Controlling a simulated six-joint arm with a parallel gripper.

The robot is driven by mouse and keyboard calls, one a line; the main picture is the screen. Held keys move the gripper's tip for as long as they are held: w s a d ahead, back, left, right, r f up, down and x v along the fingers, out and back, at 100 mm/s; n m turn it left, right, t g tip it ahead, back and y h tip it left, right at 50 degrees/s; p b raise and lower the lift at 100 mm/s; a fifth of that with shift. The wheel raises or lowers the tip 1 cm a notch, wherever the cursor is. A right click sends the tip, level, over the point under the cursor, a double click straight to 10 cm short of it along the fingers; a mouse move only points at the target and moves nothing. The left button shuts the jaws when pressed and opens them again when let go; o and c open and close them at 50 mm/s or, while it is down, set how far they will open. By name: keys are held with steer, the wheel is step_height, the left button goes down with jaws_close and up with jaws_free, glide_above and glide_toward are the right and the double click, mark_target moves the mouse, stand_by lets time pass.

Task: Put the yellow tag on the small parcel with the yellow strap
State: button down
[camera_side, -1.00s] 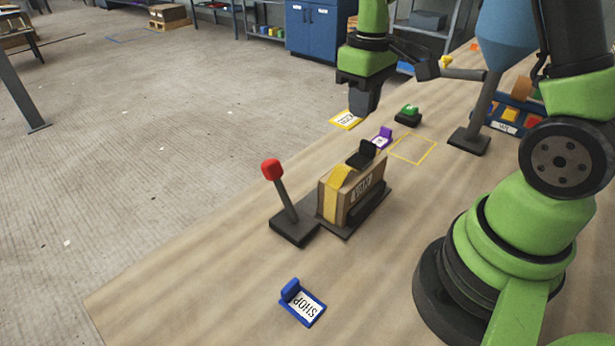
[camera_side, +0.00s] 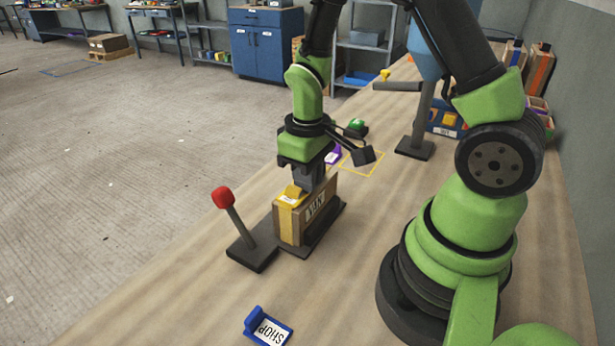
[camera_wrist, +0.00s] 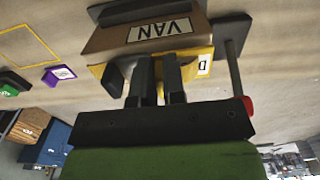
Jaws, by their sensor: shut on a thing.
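The small parcel (camera_side: 318,212) is a brown box with a VAN label, upright on a dark base in the side view. A yellow strap (camera_side: 285,226) runs down its near left end. My gripper (camera_side: 303,186) is over the parcel's top, shut on the yellow tag (camera_side: 293,192). The tag is at the strap's upper end, its white label partly showing; I cannot tell whether it touches the strap. In the wrist view the parcel (camera_wrist: 108,40) lies beyond my fingers (camera_wrist: 159,60), and the tag's white label (camera_wrist: 204,66) shows to their right. The fingers hide part of the tag.
A red-knobbed lever (camera_side: 237,225) stands left of the parcel. A blue SHOP tag (camera_side: 268,328) lies in front. A grey post (camera_side: 417,135) stands farther back.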

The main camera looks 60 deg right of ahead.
steer(key=shift+f, duration=0.2)
steer(key=shift+f, duration=0.15)
